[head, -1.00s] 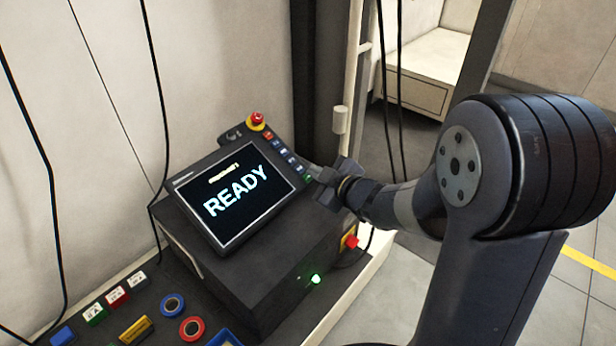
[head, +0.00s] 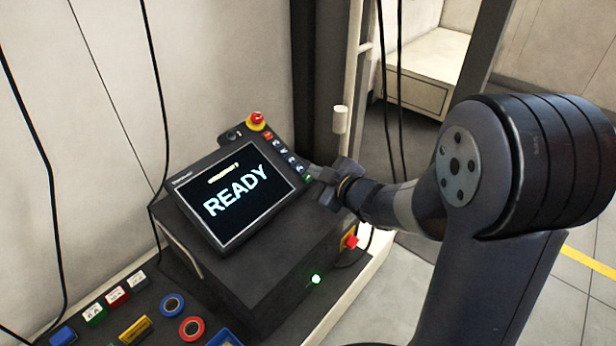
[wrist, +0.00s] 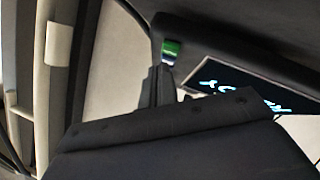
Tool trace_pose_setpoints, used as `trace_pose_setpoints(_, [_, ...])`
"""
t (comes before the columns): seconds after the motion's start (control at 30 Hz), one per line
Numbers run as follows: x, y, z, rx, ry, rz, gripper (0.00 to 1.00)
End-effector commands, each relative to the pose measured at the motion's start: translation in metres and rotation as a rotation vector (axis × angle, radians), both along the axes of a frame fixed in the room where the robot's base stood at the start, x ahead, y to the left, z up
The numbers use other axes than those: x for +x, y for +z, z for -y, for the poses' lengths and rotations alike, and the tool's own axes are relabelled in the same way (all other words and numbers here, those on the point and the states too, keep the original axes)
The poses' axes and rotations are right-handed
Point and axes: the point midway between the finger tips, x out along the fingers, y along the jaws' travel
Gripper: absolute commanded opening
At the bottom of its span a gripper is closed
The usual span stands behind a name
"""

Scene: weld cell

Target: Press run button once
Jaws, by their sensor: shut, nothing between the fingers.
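The control panel's screen (head: 235,200) reads READY in large letters. A column of buttons runs along its right edge, with a green button (head: 308,179) at the lower end, which I take as the run button. My gripper (head: 313,173) is shut and empty, with its tips right beside that green button. In the wrist view the green button (wrist: 171,49) shows just beyond the fingertips (wrist: 161,75). I cannot tell whether the tips touch it. The button's lower part is partly hidden by the fingers.
A red emergency stop (head: 257,119) on a yellow base stands at the panel's top corner. A red knob (head: 351,241) is on the console's right side, near a lit green lamp (head: 316,279). Spools and labelled boxes lie at lower left. Cables hang by the wall.

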Motion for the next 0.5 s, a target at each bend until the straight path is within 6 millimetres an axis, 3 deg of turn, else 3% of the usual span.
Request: trace_pose_setpoints(0.5, [0.0022, -0.0067, -0.0027, 0.000, 0.000, 0.000, 0.00])
